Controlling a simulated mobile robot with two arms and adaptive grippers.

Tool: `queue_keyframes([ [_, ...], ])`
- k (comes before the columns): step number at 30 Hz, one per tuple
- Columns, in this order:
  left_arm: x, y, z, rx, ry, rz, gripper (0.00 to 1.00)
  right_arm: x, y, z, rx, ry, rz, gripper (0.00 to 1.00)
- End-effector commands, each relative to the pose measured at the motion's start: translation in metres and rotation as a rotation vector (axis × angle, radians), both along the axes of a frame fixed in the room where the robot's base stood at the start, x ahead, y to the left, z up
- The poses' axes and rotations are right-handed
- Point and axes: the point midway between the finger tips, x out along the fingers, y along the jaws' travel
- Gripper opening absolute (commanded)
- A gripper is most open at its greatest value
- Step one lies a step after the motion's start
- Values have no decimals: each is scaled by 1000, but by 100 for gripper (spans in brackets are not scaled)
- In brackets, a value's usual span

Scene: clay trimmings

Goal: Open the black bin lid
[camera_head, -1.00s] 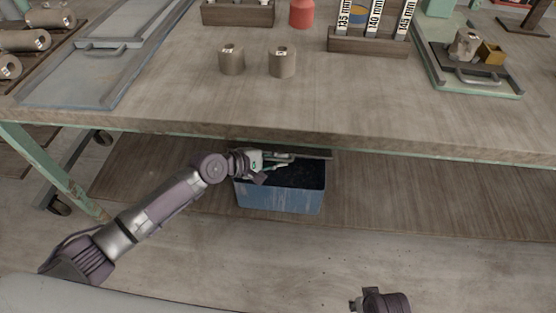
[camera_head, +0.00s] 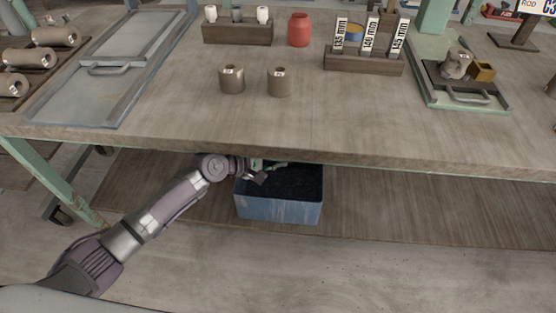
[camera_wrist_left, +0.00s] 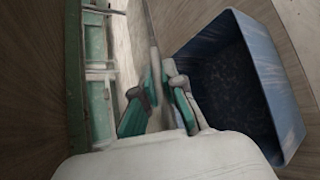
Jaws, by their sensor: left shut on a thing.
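My left gripper (camera_head: 270,167) reaches under the table edge at the bin's back left. In the wrist view, my left gripper (camera_wrist_left: 160,98) is shut on a thin plate seen nearly edge-on, which looks like the lid (camera_wrist_left: 153,45), raised beside the bin opening. In the head view the lid is hidden by the table. My right gripper is out of view.
The wooden table (camera_head: 330,125) overhangs the bin and my left gripper. Two clay cylinders (camera_head: 232,80) stand on it, with a rack of labelled sticks (camera_head: 362,62), a red jar (camera_head: 299,30) and a metal tray (camera_head: 110,75). The floor in front of the bin is clear.

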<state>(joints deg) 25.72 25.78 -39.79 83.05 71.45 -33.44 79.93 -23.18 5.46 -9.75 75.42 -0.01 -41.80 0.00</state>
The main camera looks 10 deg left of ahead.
Motion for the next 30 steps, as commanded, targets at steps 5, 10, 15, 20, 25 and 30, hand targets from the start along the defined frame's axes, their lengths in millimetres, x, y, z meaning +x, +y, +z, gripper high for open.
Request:
queue_keyframes([
  [5,1,0,1,-1,-3,1,0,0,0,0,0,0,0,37],
  [10,1,0,1,-1,-2,0,20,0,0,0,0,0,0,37],
  [15,0,0,0,-1,-1,0,35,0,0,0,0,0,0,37],
  [20,0,0,0,0,0,0,35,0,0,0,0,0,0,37],
  [25,-4,5,3,1,0,-1,35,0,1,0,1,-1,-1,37],
  [30,-20,28,13,3,1,1,35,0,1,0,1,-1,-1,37],
])
